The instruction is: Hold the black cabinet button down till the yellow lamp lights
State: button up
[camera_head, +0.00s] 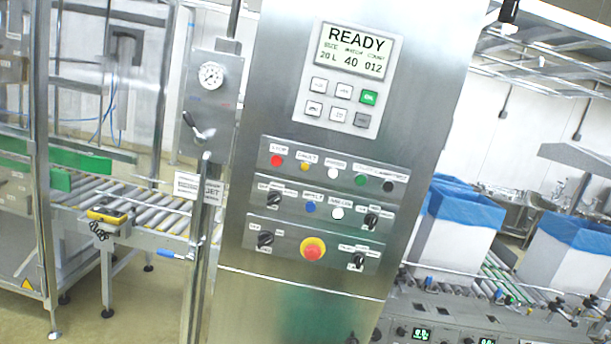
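The steel cabinet (270,110) stands in the middle, tilted in the picture. Its top control row holds a black button (389,186) at the right end, with nothing touching it. In the same row a small yellow-amber lamp (305,167) sits second from the left; it looks dull, with no clear glow. Between them are a white round part (332,173) and a green one (361,180); a red one (277,160) is at the left end. Labels above the row are partly too small to read. My gripper is not in view.
The display (352,50) reads READY above a keypad. Lower rows hold black knobs, blue and white round parts, and a red emergency stop (313,249). A gauge panel (210,95) stands left. Blue-lined boxes (455,230) are right. A roller conveyor (140,205) is left.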

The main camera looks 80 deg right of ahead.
aim_at(388, 186)
jog(key=z, duration=2.15)
